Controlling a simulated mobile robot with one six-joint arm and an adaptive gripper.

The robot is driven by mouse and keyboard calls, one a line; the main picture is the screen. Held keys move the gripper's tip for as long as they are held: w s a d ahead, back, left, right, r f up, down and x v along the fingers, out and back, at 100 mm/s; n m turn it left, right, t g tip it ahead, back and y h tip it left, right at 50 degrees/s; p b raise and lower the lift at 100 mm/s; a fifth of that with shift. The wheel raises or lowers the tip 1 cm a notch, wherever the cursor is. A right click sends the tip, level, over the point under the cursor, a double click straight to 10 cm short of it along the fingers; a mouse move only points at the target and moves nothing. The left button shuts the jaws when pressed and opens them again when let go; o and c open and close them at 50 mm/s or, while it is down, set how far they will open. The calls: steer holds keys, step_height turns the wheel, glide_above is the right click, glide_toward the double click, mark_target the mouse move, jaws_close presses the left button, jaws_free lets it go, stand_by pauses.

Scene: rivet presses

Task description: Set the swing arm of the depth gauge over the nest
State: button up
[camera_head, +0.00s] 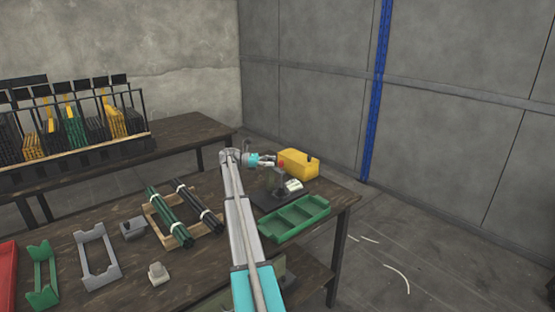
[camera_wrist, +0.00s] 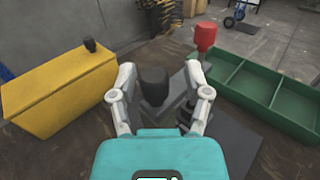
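In the wrist view a black knob (camera_wrist: 154,78) on a grey part lies between the fingers of my gripper (camera_wrist: 160,72), with gaps on both sides. My gripper is open and also shows at the gauge in the head view (camera_head: 272,161). A red knob (camera_wrist: 206,37) stands on a grey stem just right of the right finger. I cannot tell the swing arm or the nest apart clearly.
A yellow box (camera_head: 299,164) stands close behind the gauge; a green divided tray (camera_head: 315,206) lies in front of it. Dark green and black rods (camera_head: 168,215) lie on a wooden rack to the left. A back table (camera_head: 180,138) carries a rack of coloured parts.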

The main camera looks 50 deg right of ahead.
steer(key=shift+d, duration=0.1)
steer(key=shift+v, duration=3.75)
